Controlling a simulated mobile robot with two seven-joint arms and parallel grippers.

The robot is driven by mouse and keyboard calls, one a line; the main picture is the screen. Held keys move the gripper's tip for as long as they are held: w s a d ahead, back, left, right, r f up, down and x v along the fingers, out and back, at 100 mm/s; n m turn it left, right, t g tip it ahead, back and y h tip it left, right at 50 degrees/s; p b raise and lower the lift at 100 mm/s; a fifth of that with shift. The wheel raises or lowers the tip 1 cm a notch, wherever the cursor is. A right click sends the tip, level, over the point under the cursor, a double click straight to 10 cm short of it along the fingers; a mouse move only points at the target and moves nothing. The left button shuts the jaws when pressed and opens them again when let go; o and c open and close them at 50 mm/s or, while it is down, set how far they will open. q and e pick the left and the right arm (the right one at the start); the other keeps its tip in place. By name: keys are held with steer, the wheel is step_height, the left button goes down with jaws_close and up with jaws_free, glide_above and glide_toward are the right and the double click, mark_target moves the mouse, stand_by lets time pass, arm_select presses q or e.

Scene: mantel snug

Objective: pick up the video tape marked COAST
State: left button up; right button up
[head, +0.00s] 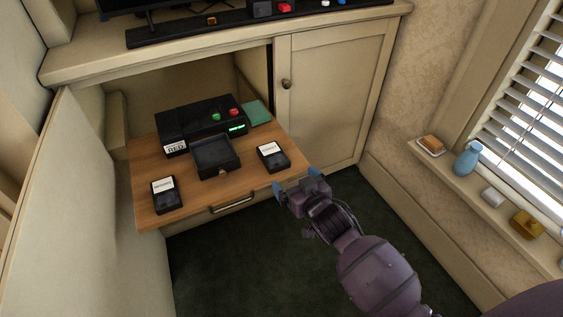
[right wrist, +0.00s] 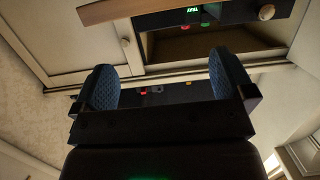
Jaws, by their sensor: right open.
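Two black video tapes with white labels lie on a wooden pull-out shelf (head: 205,197). One tape (head: 166,195) is at the front left, the other tape (head: 273,157) at the right. The print on both labels is too small to read surely, so I cannot tell which is marked COAST. My right gripper (head: 297,180) is open and empty, at the shelf's front right corner, close to the right tape and apart from it. Its two blue fingertips also show in the right wrist view (right wrist: 165,82), with nothing between them. My left gripper is not in view.
A black player (head: 190,128) with a green display stands at the back of the shelf. An open black tray (head: 215,157) sits before it, between the tapes. A green item (head: 257,112) lies back right. A closed cabinet door (head: 322,95) is at the right, a windowsill (head: 465,178) beyond.

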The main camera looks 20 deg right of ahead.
mark_target(278, 162)
steer(key=b+x, duration=0.1)
steer(key=x, duration=0.4)
steer(key=shift+d, duration=0.1)
steer(key=shift+w+b, duration=0.45)
steer(key=shift+w, duration=0.3)
steer(key=shift+w+f+b, duration=0.2)
steer(key=shift+w+b, duration=0.1)
steer(key=shift+w, duration=0.2)
steer(key=b+x, duration=0.1)
steer(key=x, duration=0.2)
steer(key=shift+w+r+b, duration=0.2)
steer(key=shift+w+b, duration=0.1)
steer(key=shift+w, duration=0.35)
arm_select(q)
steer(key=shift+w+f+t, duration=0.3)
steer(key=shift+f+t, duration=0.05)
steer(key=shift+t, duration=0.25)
